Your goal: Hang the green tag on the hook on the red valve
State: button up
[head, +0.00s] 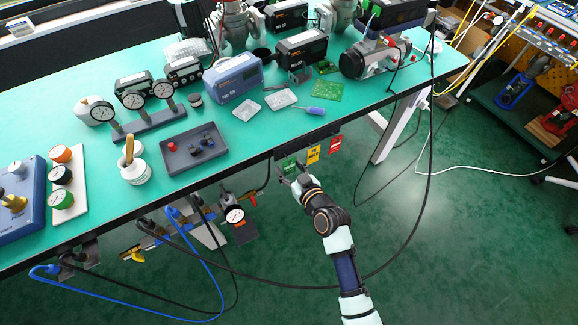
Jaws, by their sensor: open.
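The green tag (290,164) hangs at the table's front edge, the leftmost in a row with a yellow tag (313,155) and a red tag (335,145). My gripper (291,180) is at the lower edge of the green tag and partly overlaps it in the head view. It is open; whether its fingers touch the tag I cannot tell. Valves and pipes with a round gauge (235,215) sit below the table edge, to the left of my gripper.
The green tabletop (95,175) carries a dark tray (195,153), a gauge stand (150,125), a blue meter (233,80) and a screwdriver (315,110). A blue hose (205,275) and black cables loop below the edge. Floor (460,240) to the right is mostly clear.

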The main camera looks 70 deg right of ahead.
aim_at(290, 170)
jog(key=c, duration=0.9)
jog(key=shift+r+p, duration=0.5)
jog(key=shift+r, duration=0.1)
jog(key=shift+s, duration=0.15)
jog(key=shift+s+a, duration=1.55)
jog(key=shift+s, duration=0.3)
